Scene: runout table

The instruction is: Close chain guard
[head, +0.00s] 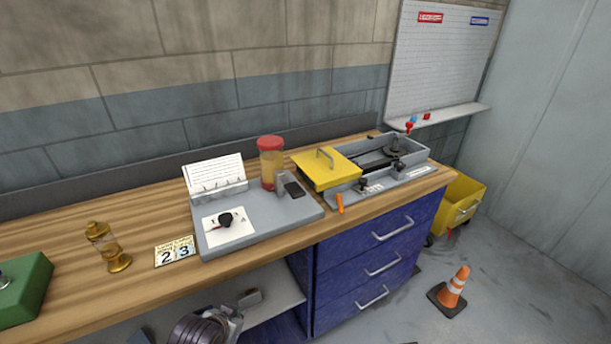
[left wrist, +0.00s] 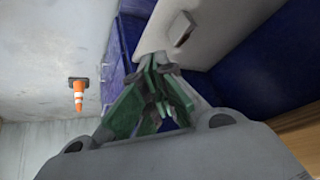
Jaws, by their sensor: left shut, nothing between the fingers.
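The yellow chain guard (head: 325,168), with a metal handle on top, covers the left part of a grey chain housing (head: 428,156) at the right end of the bench. The housing's right part is uncovered, with a dark sprocket (head: 395,146) showing. My left arm (head: 203,328) shows at the bottom of the head view, low before the bench's open shelf. In the left wrist view my left gripper (left wrist: 158,62) has its green fingers together, with nothing between them. It is well below and away from the guard. My right gripper is not in view.
A cone (head: 453,290) and yellow bin (head: 463,203) stand on the floor.

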